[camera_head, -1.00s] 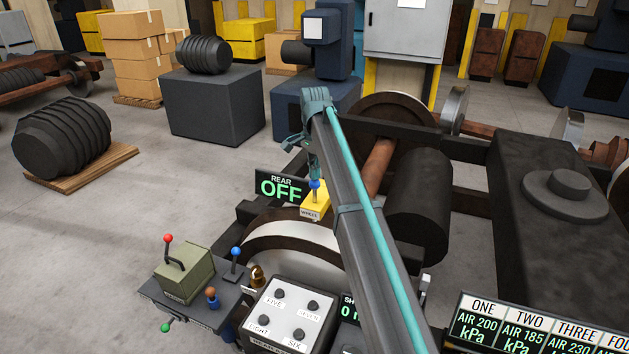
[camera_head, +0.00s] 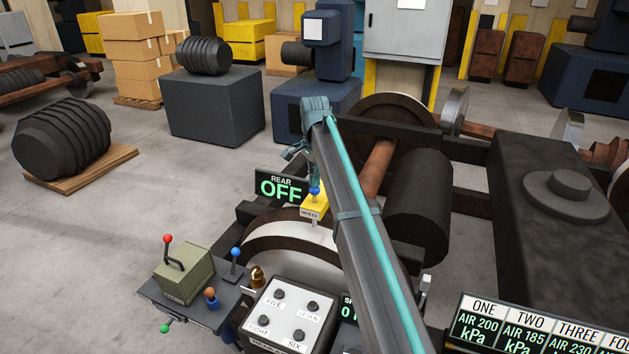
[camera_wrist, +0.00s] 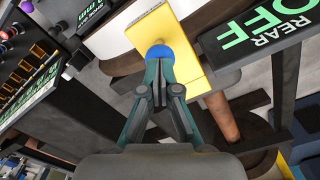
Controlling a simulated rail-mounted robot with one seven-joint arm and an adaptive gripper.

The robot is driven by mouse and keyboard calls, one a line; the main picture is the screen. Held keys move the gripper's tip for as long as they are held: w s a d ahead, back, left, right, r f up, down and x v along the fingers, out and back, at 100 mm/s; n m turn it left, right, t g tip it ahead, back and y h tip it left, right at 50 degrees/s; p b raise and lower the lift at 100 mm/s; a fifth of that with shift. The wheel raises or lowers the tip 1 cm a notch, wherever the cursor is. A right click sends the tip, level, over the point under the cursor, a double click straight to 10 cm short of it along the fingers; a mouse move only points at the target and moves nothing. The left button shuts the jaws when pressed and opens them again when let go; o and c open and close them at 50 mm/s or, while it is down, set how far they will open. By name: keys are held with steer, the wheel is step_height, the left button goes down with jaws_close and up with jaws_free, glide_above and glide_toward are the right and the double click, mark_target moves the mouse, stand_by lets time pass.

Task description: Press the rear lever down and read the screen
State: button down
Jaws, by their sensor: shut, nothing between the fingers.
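The rear lever is a blue ball knob (camera_head: 314,190) on a yellow box (camera_head: 315,205) with a small label. In the wrist view the blue knob (camera_wrist: 159,54) stands against the yellow box (camera_wrist: 168,32). My gripper (camera_wrist: 157,88) is shut and empty, its fingertips at the near side of the knob; whether they touch cannot be told. In the head view my gripper (camera_head: 314,178) is above the knob, partly hidden by my arm. The rear screen (camera_head: 282,188) reads OFF in green beside the lever; it also shows in the wrist view (camera_wrist: 262,28).
A box with a red-knobbed handle (camera_head: 184,275) and a blue-knobbed lever (camera_head: 235,262) stand at lower left. A button panel (camera_head: 290,312) is in front, with AIR screens (camera_head: 540,325) at lower right. A dark cylinder (camera_head: 418,208) lies right of my arm.

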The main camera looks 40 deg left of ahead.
steer(key=shift+f, duration=0.75)
steer(key=shift+r, duration=0.2)
stand_by(0.4)
steer(key=shift+r+p, duration=1.55)
steer(key=shift+r, duration=1.8)
